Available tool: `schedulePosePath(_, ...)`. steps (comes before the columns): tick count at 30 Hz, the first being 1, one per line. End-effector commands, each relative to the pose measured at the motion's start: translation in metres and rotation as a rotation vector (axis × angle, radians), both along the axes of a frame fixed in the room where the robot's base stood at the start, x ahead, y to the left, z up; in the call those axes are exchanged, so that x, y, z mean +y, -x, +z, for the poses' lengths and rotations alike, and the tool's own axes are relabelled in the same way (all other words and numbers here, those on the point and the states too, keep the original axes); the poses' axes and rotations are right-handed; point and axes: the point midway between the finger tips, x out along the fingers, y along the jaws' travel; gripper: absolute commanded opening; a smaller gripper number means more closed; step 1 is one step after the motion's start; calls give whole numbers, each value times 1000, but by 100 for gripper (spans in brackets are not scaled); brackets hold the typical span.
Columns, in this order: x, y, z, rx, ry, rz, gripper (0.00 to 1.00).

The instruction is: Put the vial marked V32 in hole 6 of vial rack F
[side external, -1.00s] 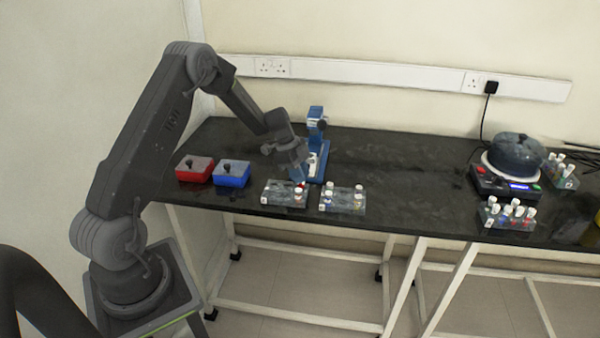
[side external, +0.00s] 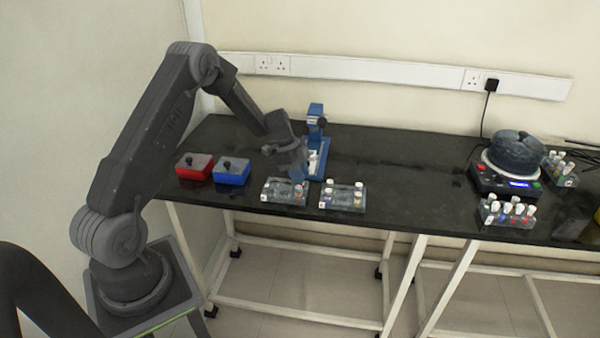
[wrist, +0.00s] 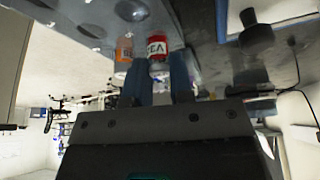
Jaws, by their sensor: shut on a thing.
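A vial with a red label (wrist: 157,48) is between my fingers in the wrist view. Its label, seen upside down, appears to read V32. My gripper (side external: 298,177) is shut on it, low over the right part of the left front rack (side external: 275,196). The fingers (wrist: 160,88) show close up in the wrist view. I cannot tell whether the vial's lower end is in a hole. A vial with an orange label (wrist: 123,48) stands close beside it. The rack letters and hole numbers are too small to read.
A second rack (side external: 343,203) with vials stands just right. Red (side external: 194,167) and blue (side external: 232,172) boxes are on the left. A blue stand (side external: 317,140) is behind my gripper. A round device (side external: 508,180) and more racks are far right. The table's middle right is clear.

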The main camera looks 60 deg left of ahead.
Motion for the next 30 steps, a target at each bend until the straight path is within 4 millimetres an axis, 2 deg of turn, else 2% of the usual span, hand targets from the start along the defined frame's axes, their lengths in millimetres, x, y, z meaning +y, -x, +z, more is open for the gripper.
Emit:
schedulePosePath(11, 0, 0, -4, 0, 0, 0, 0)
schedulePosePath(12, 0, 0, -4, 0, 0, 0, 23)
schedulePosePath(21, 0, 0, -4, 0, 0, 0, 51)
schedulePosePath(26, 0, 0, -4, 0, 0, 0, 52)
schedulePosePath(30, 0, 0, -4, 2, 1, -1, 65)
